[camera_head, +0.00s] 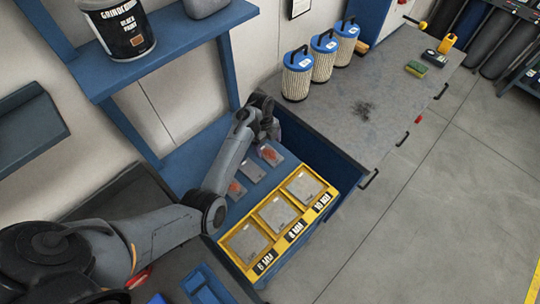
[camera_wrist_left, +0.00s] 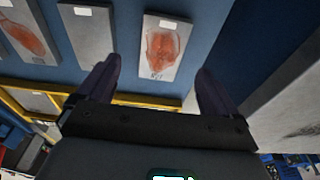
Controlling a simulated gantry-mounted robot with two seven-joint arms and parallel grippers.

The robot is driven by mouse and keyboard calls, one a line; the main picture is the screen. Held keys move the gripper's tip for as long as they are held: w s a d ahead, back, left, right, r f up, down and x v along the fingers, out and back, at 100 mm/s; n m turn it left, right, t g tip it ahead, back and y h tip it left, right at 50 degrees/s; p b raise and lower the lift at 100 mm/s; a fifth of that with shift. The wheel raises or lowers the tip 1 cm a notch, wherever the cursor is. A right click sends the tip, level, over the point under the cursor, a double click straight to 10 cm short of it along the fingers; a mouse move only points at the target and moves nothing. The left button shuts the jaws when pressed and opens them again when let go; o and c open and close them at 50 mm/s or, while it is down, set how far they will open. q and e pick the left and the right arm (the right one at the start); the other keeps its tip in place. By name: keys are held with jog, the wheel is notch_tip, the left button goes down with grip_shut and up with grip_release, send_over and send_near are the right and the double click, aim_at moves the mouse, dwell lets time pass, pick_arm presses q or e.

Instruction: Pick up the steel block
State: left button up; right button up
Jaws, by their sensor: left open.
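The far one (camera_head: 270,153) carries an orange-red patch, as does the near one (camera_head: 236,189). In the left wrist view the far patched block (camera_wrist_left: 166,48) lies ahead between my open fingers, and the near patched block (camera_wrist_left: 28,36) is at the left edge. My left gripper (camera_head: 272,130) is open and empty above the drawer's far end. My right gripper is not in view.
A yellow tray (camera_head: 237,262) with three compartments labelled 6, 8 and 10 mm, each holding a grey plate, lies beside the blocks. The drawer walls (camera_head: 322,160) rise close to my gripper. Blue-capped filters (camera_head: 297,77) stand on the grey bench (camera_head: 390,118). A blue shelf (camera_head: 165,47) overhangs the left.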

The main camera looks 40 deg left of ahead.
aim_at(270, 154)
pick_arm(q)
jog(key=shift+d+f, duration=0.2)
jog(key=shift+f, duration=1.05)
jog(key=shift+d+f, duration=0.2)
jog(key=shift+f, duration=1.05)
jog(key=shift+c, duration=0.2)
grip_shut()
